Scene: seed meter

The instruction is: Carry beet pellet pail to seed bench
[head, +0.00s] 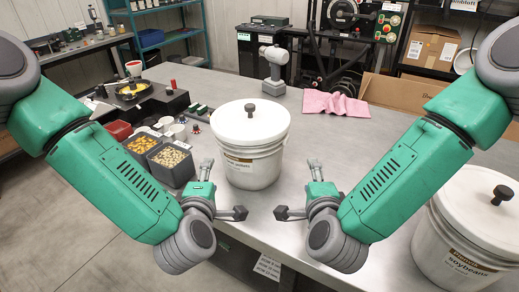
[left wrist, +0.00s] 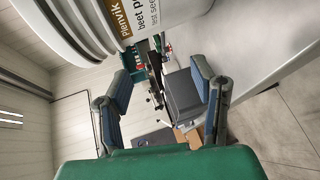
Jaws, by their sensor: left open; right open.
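The beet pellet pail (head: 253,170) is white with a lid, a black knob and a brown-and-white label. It stands upright on a grey metal bench (head: 345,143). Its labelled side (left wrist: 85,25) fills the upper left of the left wrist view. My left gripper (head: 224,188) is open and empty, in front of the pail and to its left. Its spread fingers also show in the left wrist view (left wrist: 160,88), with no pail between them. My right gripper (head: 298,188) is open and empty, in front of the pail and to its right. I cannot tell which surface is the seed bench.
A second white pail (head: 455,247), labelled soybeans, stands at the lower right. Black bins of yellow pellets (head: 139,144) and pale seeds (head: 170,158) sit left of the beet pail. Cardboard (head: 400,92) is at the back right.

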